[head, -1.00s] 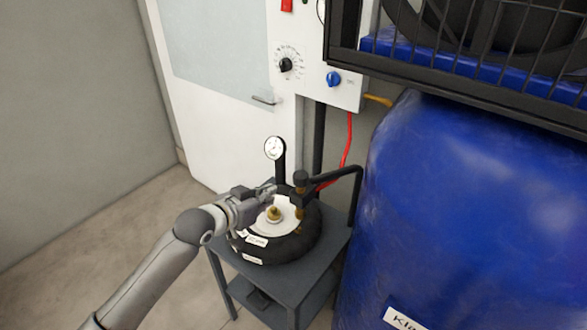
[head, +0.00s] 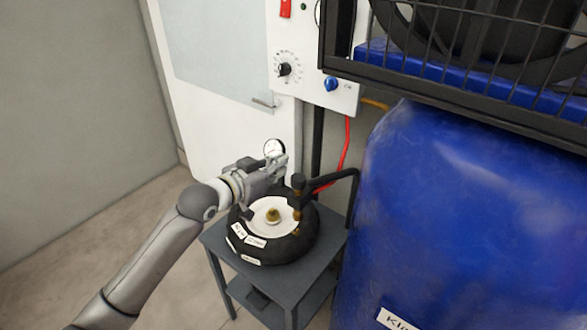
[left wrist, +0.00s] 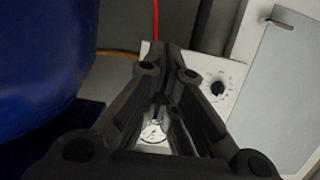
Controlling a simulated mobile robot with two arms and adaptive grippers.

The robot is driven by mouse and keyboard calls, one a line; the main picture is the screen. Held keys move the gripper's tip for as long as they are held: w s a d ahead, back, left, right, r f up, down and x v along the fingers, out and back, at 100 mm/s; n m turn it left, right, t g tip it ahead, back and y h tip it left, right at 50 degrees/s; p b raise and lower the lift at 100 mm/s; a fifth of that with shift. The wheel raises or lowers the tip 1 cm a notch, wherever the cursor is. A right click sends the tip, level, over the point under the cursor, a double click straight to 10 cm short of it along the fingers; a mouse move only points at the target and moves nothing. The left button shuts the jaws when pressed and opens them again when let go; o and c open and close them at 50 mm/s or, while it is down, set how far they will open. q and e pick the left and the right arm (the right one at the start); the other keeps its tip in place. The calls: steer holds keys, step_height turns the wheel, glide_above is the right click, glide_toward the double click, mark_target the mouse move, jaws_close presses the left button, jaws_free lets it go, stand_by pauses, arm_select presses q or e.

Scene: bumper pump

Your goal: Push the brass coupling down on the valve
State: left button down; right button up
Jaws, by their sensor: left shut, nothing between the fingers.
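The brass coupling (head: 298,208) stands upright at the right side of the black ring-shaped bumper (head: 275,248), below a black cap (head: 298,181). A black bent arm runs from it to the right. The valve under the coupling is not clear to see. A short brass fitting (head: 273,215) stands in the middle of the bumper's white centre. My left gripper (head: 281,163) is shut and empty, above the far side of the bumper, up and left of the coupling. In the left wrist view its fingers (left wrist: 160,105) are close together. My right gripper is not in view.
The bumper lies on a grey stand (head: 285,278). A large blue drum (head: 450,200) stands close on the right. A white control panel (head: 310,80) and red hose (head: 346,150) are behind.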

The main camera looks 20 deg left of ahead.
arm_select(q)
steer(key=p, duration=0.2)
glide_above(294, 182)
steer(key=f, duration=0.1)
step_height(294, 182, down, 5)
steer(key=shift+s+r+p, duration=0.1)
steer(key=shift+r+p, duration=0.1)
steer(key=shift+p, duration=0.3)
step_height(294, 182, down, 4)
steer(key=b, duration=0.2)
steer(key=shift+r+b, duration=0.1)
steer(key=shift+b, duration=0.3)
steer(key=shift+r, duration=0.1)
